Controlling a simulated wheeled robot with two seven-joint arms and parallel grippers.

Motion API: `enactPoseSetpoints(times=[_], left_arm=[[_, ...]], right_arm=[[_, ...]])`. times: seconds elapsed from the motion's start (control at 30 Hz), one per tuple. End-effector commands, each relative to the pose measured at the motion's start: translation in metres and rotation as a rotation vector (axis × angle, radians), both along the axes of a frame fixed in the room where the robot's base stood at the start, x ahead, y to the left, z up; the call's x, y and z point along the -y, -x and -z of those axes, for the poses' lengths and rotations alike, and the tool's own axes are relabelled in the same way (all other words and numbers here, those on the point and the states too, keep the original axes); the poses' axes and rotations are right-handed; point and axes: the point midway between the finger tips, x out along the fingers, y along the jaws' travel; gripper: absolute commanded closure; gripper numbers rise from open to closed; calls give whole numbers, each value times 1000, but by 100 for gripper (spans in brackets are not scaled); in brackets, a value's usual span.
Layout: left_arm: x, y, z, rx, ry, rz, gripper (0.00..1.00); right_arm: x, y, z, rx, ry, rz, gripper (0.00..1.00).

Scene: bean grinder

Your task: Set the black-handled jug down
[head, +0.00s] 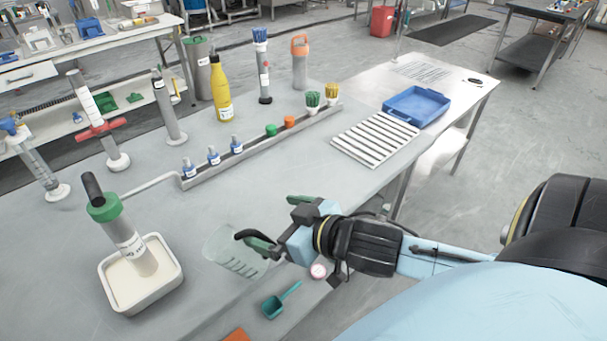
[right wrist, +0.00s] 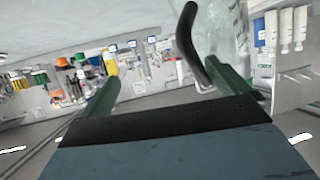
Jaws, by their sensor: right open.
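The jug (head: 226,252) is clear with measuring marks and a black handle (head: 250,235) on its right side. It appears to rest on the grey table left of my right gripper (head: 280,226). The gripper is open, its green fingers spread, one of them close by the handle. In the right wrist view the black handle (right wrist: 189,45) shows beside the right finger of my gripper (right wrist: 168,88), with the clear jug wall (right wrist: 228,38) behind it. I cannot tell whether finger and handle touch. My left gripper is out of view.
A white tray (head: 112,292) with a green-topped grinder (head: 128,235) stands to the left. A teal scoop (head: 277,303) and a small round pinkish-white item (head: 318,271) lie near the front edge. A long rack (head: 250,150), a ribbed white mat (head: 375,138) and a blue tray (head: 416,106) are behind.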

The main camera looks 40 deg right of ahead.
Motion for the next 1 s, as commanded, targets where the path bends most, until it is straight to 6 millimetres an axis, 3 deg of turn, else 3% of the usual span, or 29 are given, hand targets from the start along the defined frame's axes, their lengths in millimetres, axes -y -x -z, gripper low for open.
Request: enactPoseSetpoints(times=[0.1, 0.33, 0.57, 0.9, 1.0], left_arm=[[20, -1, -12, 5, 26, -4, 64], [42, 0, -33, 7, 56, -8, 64], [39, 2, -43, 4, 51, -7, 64], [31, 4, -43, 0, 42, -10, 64], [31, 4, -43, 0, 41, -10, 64]], right_arm=[[4, 17, -9, -6, -2, 0, 0], [10, 41, -21, -3, -3, 2, 0], [14, 54, -24, -1, -2, 0, 0], [14, 55, -24, 1, -2, -1, 0], [14, 55, -24, 1, -2, -1, 13]])
